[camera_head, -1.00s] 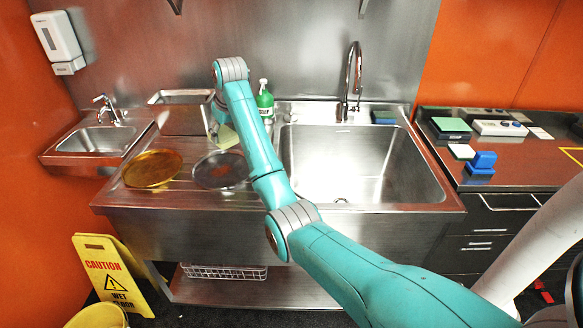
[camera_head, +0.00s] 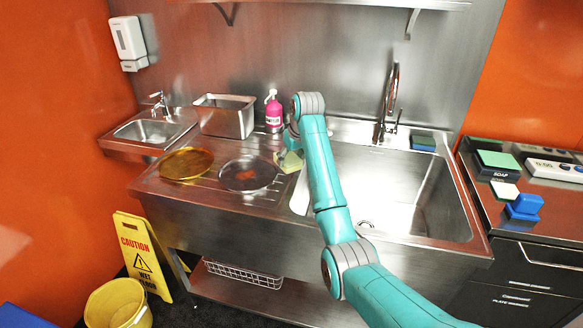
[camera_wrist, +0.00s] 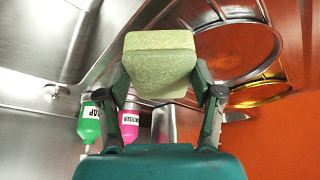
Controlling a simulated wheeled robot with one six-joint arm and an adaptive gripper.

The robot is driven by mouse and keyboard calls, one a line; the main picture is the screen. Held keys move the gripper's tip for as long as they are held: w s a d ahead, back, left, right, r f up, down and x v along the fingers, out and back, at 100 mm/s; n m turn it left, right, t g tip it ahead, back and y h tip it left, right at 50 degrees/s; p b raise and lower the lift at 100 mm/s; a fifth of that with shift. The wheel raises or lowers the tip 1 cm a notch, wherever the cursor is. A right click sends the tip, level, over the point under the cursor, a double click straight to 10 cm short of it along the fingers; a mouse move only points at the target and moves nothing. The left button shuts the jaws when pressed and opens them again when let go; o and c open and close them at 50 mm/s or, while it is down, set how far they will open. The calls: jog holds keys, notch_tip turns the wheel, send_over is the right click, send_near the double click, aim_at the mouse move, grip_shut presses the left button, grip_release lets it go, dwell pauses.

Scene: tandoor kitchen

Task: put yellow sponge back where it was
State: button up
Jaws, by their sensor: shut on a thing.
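The yellow sponge (camera_wrist: 160,62) is a pale yellow-green block held between the two fingers of my gripper (camera_wrist: 160,88) in the wrist view. In the head view the sponge (camera_head: 290,161) shows above the drainboard, right of the dark round plate (camera_head: 240,176) and near the sink's left edge. My gripper (camera_head: 292,140) is partly hidden behind my arm there. I cannot tell whether the sponge touches the surface below it.
A pink bottle (camera_head: 273,112) and a steel bin (camera_head: 226,117) stand behind. A green bottle (camera_wrist: 90,125) shows beside the pink one in the wrist view. A golden plate (camera_head: 187,164) lies left. The sink basin (camera_head: 390,185) is empty. A blue-green sponge (camera_head: 423,141) sits at its back right.

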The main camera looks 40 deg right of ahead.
aim_at(292, 161)
jog(key=shift+f, duration=1.75)
jog(key=shift+f, duration=0.45)
jog(key=o, duration=1)
jog(key=shift+r, duration=0.1)
